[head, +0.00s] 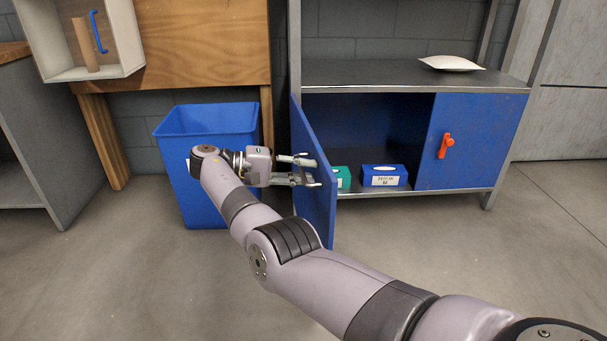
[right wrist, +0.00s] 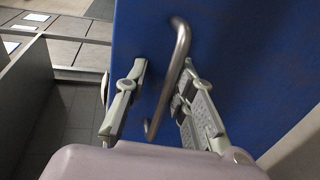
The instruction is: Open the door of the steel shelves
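The steel shelves (head: 400,73) have a lower cupboard with two blue doors. The left door (head: 320,215) is swung wide open toward me. The right door (head: 475,130), with an orange-red handle (head: 446,146), is shut. My right gripper (head: 310,173) is at the open door. In the right wrist view its two fingers (right wrist: 160,105) are spread apart, on either side of the door's grey bar handle (right wrist: 182,50). The handle seems close to the right-hand finger; whether they touch I cannot tell. My left gripper is not in view.
A blue bin (head: 207,120) stands left of the open door, close behind my right gripper. Inside the cupboard are a blue box (head: 384,176) and a green box (head: 342,178). A white bag (head: 451,63) lies on top. The floor in front is clear.

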